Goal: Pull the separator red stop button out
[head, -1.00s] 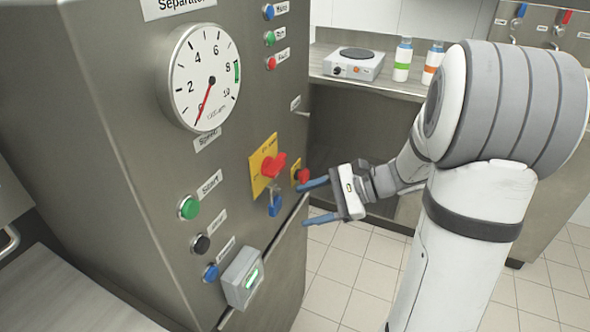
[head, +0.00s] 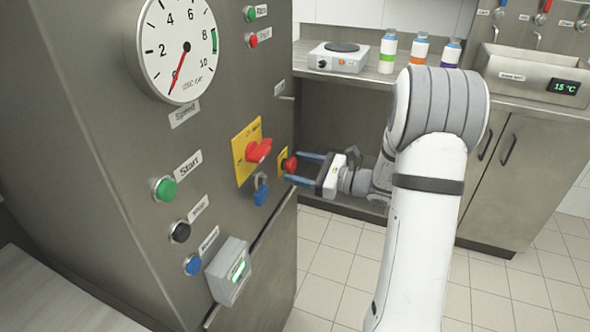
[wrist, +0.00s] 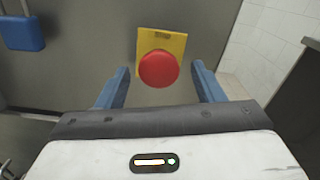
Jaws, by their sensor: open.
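The red stop button (wrist: 158,69) is a round mushroom head on a yellow plate (wrist: 176,40) on the steel separator panel. In the wrist view it lies ahead, between my two blue fingers and slightly beyond their tips. In the head view the button (head: 290,164) shows at the panel's right part, right of the red rotary switch (head: 259,150). My gripper (head: 294,168) is open and empty, its fingertips close to the button from the right. My gripper (wrist: 158,76) also shows in the wrist view. I cannot tell whether a finger touches the button.
A blue padlock (head: 261,193) hangs below the rotary switch; it also shows in the wrist view (wrist: 21,32). A grey box (head: 228,271) juts from the lower panel. A counter with a hotplate (head: 338,57) and bottles stands behind. The tiled floor is clear.

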